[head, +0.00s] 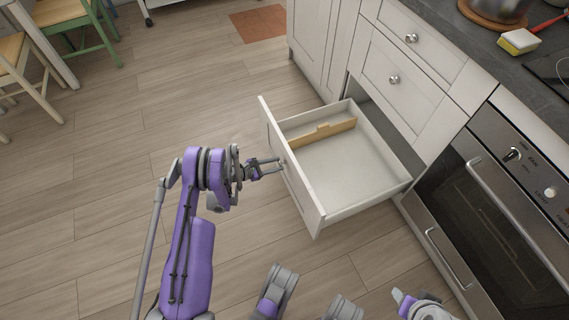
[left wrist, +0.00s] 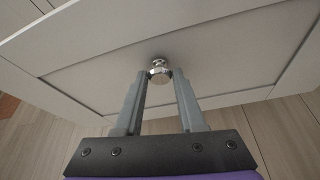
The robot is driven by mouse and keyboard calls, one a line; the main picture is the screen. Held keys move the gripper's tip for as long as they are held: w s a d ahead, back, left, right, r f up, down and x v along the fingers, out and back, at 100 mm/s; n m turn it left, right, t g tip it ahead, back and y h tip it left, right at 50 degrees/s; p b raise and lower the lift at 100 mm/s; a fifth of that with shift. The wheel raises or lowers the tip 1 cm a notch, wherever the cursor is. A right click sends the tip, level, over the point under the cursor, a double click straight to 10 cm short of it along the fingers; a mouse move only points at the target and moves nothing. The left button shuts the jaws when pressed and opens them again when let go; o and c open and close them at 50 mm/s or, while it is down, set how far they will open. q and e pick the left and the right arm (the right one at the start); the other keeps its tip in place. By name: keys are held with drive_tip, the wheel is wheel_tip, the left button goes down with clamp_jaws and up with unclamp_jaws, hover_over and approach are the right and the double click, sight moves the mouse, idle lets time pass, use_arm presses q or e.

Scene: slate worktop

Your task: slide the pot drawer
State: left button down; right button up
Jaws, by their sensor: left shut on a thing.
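The pot drawer (head: 345,170) is the bottom one of a white cabinet and is pulled well out. Its white front (head: 290,175) faces left, and inside it is empty apart from a wooden divider (head: 322,132) near one side. My left gripper (head: 279,165) is at the drawer front, shut on the round metal knob. In the left wrist view the knob (left wrist: 158,68) sits between the fingertips of the left gripper (left wrist: 160,76), and the drawer front (left wrist: 210,60) fills the view behind it. My right gripper (head: 420,303) shows only in part at the bottom edge; its fingers are not clear.
An oven (head: 490,220) with a bar handle stands right of the drawer. Two shut drawers (head: 400,85) with knobs are above it. A sponge (head: 518,42) and a pot (head: 495,10) are on the dark worktop. Chairs (head: 70,25) stand at the upper left; the wooden floor between is clear.

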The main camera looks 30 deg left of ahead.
use_arm(q)
drive_tip(key=shift+s+a, duration=0.4)
drive_tip(key=shift+s, duration=0.15)
use_arm(e)
drive_tip(key=shift+s+a, duration=0.1)
drive_tip(key=shift+s, duration=0.15)
use_arm(q)
drive_tip(key=c, duration=0.5)
unclamp_jaws()
drive_tip(key=shift+s, duration=0.1)
drive_tip(key=shift+a, duration=0.1)
drive_tip(key=p+v, duration=0.2)
drive_tip(key=v, duration=0.8)
drive_tip(key=shift+s, duration=0.35)
use_arm(e)
drive_tip(key=shift+v, duration=1.05)
use_arm(q)
drive_tip(key=shift+a+r, duration=0.1)
drive_tip(key=shift+r, duration=0.05)
use_arm(e)
drive_tip(key=shift+w+r, duration=0.1)
drive_tip(key=shift+w, duration=0.1)
